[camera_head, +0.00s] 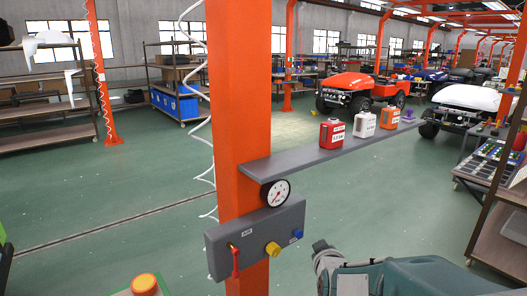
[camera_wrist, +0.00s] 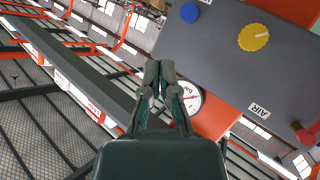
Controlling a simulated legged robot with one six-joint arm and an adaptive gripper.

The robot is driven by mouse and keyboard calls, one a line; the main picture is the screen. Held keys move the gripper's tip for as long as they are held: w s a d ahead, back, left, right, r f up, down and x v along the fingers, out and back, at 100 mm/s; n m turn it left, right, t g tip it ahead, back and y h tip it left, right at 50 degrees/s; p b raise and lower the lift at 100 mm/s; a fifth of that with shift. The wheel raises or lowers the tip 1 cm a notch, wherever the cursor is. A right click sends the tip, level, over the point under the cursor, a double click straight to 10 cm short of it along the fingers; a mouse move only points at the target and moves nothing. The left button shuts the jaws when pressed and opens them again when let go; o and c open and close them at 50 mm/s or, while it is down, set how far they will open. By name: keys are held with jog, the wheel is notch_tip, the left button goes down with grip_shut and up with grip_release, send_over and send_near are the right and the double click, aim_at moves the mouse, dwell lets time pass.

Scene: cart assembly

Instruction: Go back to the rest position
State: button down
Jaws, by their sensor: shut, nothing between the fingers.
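My gripper (camera_wrist: 160,68) shows in the wrist view with its two dark fingers together and nothing between them. A grey control panel (camera_wrist: 225,60) lies to its right in that view, and the white pressure gauge (camera_wrist: 193,101) is partly hidden behind the fingers. In the head view the panel (camera_head: 222,257) is on an orange post (camera_head: 240,100), with a red lever (camera_head: 236,262), a yellow knob (camera_head: 272,249) and a blue knob (camera_head: 297,234). My teal arm reaches in from the lower right, to the right of the panel and apart from it in the picture.
A grey shelf (camera_head: 300,157) juts from the post, bearing red (camera_head: 332,134), white (camera_head: 364,124) and orange (camera_head: 389,119) containers and a small purple part (camera_head: 408,117). A rack (camera_head: 500,180) stands at right. Open green floor (camera_head: 130,200) lies left of the post.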

jog(key=s+r+m+g, duration=0.2)
jog(key=s+g, duration=0.2)
jog(key=s, duration=1)
jog(key=s+r+m+g, duration=0.1)
jog(key=s+m+g, duration=0.2)
jog(key=s, duration=1.1)
jog(key=shift+s+d+r+g, duration=0.3)
jog(key=shift+s+r+g, duration=0.1)
jog(key=shift+g, duration=0.4)
